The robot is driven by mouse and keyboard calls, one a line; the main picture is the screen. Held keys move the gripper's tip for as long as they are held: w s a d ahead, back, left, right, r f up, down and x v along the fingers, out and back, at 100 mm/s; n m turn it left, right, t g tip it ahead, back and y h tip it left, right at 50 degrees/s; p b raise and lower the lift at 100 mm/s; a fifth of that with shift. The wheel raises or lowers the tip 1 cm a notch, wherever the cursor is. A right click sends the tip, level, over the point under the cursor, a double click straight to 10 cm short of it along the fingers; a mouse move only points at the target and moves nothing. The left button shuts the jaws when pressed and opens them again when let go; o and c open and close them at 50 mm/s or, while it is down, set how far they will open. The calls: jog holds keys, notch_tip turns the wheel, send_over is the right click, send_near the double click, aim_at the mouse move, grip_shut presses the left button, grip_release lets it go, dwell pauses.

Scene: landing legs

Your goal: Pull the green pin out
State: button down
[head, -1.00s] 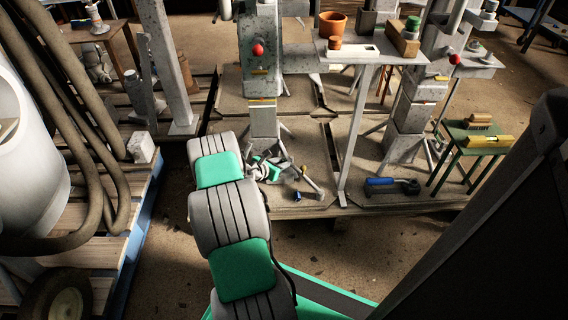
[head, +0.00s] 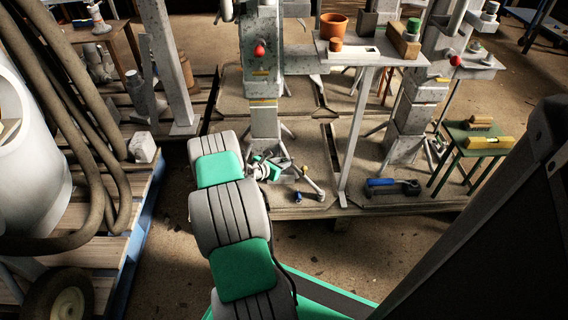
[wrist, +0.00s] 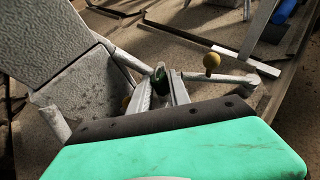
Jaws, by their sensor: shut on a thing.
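The green pin (wrist: 161,82) shows as a dark green, rounded piece between the fingers of my gripper (wrist: 160,92) in the wrist view. The gripper is shut on it, beside the foot of a grey, speckled landing leg (wrist: 85,85). How deep the pin sits in the leg is hidden. In the head view my gripper (head: 268,172) is low at the base of the middle leg (head: 264,120); the pin is too small to make out there.
A yellow ball-ended piece (wrist: 211,62) stands just right of the fingers. A side table (head: 377,52) with a pot stands right of the leg. A blue-handled tool (head: 385,184) lies on the platform. Hoses (head: 95,150) and a pallet are at left.

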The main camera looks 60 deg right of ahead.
jog(key=shift+r+p, duration=2.15)
jog(key=shift+r, duration=0.65)
